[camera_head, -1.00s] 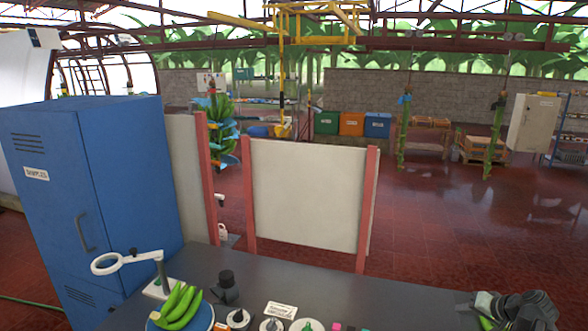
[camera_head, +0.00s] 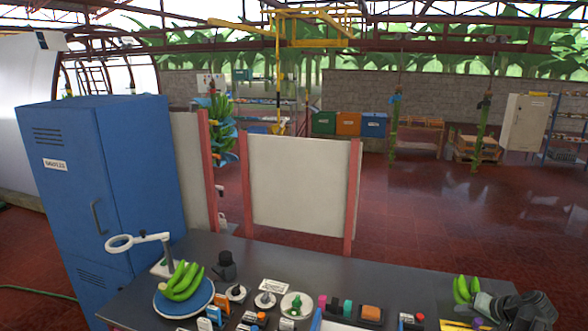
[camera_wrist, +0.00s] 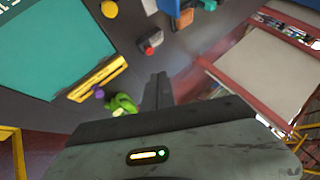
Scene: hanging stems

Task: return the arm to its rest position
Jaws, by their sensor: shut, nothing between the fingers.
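My gripper (camera_wrist: 158,84) shows in the wrist view as a narrow dark pair of fingers held together, with nothing visible between them. Behind it is the wide grey body of my wrist. In the head view, part of my dark grey arm (camera_head: 512,310) is at the lower right, over the right end of the dark bench (camera_head: 320,272). I cannot make out the fingertips there. Green bananas (camera_head: 466,289) stand just left of that arm part. In the wrist view a green thing (camera_wrist: 122,104) lies left of the fingers, apart from them.
On the bench are a blue plate (camera_head: 172,309) with green bananas, a ring magnifier (camera_head: 122,243), an orange block (camera_head: 371,313) and several small items. A blue cabinet (camera_head: 105,190) stands left. A pale panel (camera_head: 295,190) stands behind the bench. The red floor beyond is open.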

